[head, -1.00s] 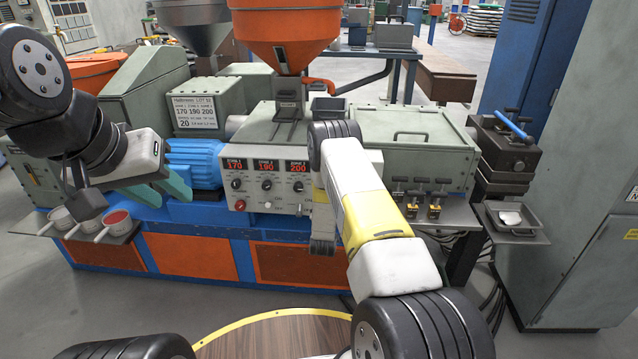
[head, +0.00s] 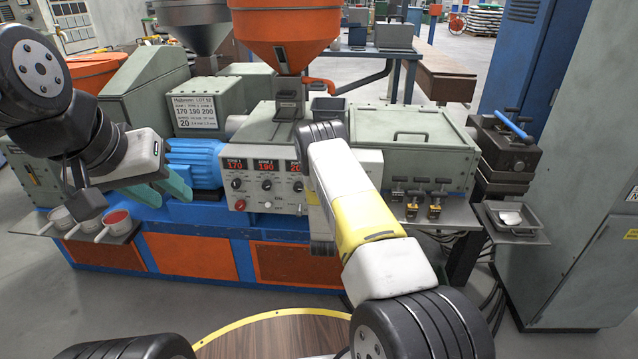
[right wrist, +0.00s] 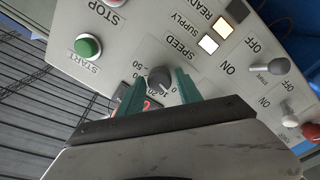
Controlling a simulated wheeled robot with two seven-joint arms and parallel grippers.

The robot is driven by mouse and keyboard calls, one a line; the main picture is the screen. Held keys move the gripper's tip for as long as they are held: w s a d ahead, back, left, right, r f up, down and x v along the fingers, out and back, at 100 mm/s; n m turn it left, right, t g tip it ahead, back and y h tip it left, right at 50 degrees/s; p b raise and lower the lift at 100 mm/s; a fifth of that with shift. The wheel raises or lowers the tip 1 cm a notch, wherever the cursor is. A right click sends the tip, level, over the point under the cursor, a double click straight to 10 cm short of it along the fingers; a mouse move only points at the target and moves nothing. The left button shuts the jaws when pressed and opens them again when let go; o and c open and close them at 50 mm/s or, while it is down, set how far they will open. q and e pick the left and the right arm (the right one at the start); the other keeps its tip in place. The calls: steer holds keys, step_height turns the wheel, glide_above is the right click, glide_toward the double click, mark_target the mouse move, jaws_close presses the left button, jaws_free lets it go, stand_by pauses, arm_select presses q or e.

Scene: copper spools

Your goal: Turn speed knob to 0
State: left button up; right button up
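The dark grey speed knob (right wrist: 158,79) shows in the right wrist view on a light panel, under the SPEED label, with scale numbers around it. I cannot tell clearly which number it points to. My right gripper (right wrist: 159,77) is open, its green fingers on either side of the knob, with gaps visible beside it. Whether the fingertips reach past the knob's face is unclear. In the head view my right arm hides that gripper and the speed knob. My left gripper (head: 174,199) has green fingers apart, empty, beside the blue ribbed motor.
Near the knob are a green START button (right wrist: 88,46), a STOP button, lit indicators (right wrist: 208,44) and toggle switches (right wrist: 279,66). A red digital display is partly covered by the right gripper. The machine (head: 195,214) carries an orange hopper (head: 290,35). Cups (head: 115,219) stand below my left gripper.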

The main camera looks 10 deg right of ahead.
steer(key=shift+o, duration=0.6)
steer(key=v, duration=0.7)
steer(key=shift+s, duration=0.4)
steer(key=shift+a, duration=0.1)
